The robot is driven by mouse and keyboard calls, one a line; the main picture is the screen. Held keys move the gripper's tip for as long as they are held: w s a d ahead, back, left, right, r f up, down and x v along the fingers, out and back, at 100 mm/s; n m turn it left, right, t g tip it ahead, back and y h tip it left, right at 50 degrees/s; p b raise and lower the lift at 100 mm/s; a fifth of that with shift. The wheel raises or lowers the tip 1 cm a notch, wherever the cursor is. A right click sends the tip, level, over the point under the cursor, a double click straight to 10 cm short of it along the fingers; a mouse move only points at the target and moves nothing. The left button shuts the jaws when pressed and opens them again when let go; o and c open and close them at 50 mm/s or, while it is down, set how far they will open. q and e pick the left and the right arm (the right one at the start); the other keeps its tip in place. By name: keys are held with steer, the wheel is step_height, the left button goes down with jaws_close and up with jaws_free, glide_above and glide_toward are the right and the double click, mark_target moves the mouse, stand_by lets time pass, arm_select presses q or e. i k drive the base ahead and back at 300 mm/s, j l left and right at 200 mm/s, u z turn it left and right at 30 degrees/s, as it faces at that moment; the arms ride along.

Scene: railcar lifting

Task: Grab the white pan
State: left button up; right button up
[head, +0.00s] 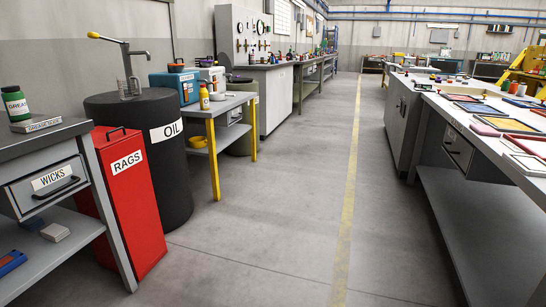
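A small white, shallow round dish (217,97), which looks like the white pan, sits on the grey table with yellow legs (230,102) on the left side, some way ahead. It is small in the view, and I cannot make out a handle. An orange-yellow bottle (204,97) stands just left of it. Neither of my grippers shows in the head view.
A black OIL drum (130,150) with a pump, a red RAGS bin (130,200) and a WICKS drawer bench (55,190) stand near left. A yellow bowl (198,142) is on the table's lower shelf. Long benches (480,220) line the right. The middle aisle is clear.

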mark_target(216, 97)
steer(key=i+u, duration=0.1)
steer(key=i, duration=1.05)
steer(key=i+l+u, duration=0.15)
steer(key=i, duration=1)
steer(key=i+z, duration=0.1)
steer(key=i, duration=1.95)
